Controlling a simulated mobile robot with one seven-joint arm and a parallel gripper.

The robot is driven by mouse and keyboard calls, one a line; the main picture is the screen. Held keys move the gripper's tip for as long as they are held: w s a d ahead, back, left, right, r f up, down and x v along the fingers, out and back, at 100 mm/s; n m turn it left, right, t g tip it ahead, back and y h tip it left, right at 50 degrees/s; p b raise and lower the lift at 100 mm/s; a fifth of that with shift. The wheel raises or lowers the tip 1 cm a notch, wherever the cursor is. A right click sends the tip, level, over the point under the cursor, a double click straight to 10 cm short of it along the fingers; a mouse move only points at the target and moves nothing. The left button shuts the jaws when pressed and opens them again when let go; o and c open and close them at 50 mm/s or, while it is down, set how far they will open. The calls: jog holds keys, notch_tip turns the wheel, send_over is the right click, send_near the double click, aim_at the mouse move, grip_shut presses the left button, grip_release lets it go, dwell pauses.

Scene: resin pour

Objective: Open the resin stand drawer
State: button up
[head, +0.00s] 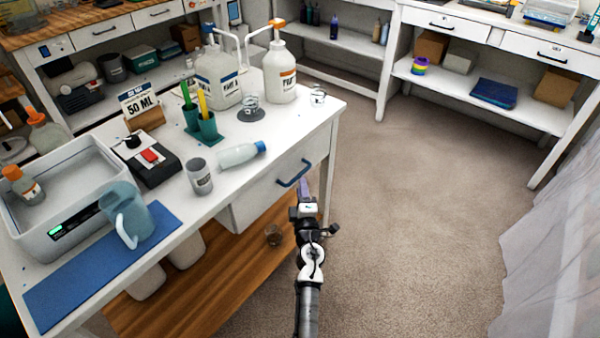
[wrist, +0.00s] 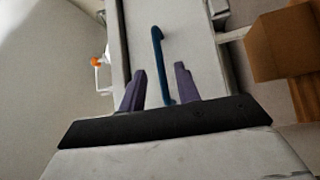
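The resin stand is the white table, and its drawer (head: 258,198) sits under the top at the right end. The drawer front has a blue bar handle (head: 294,173); the handle also shows in the wrist view (wrist: 160,62), against the white drawer front (wrist: 185,45). My gripper (head: 305,188) is just in front of the handle. In the wrist view its two purple fingers (wrist: 160,88) are apart, with the lower end of the handle appearing between them. I cannot tell whether either finger touches it. The drawer looks shut or nearly so.
The tabletop (head: 262,160) holds jugs (head: 281,80), a tipped bottle (head: 240,154), a grey cup (head: 200,177) and a pitcher (head: 125,213). Carpet (head: 410,220) is clear to the right.

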aim_at(300, 173)
jog(key=shift+w+a+r, duration=0.1)
jog(key=shift+w+r, duration=0.1)
jog(key=shift+w, duration=1.3)
jog(key=shift+w+a+r, duration=0.1)
jog(key=shift+w+r, duration=0.1)
jog(key=shift+w, duration=1.3)
grip_shut()
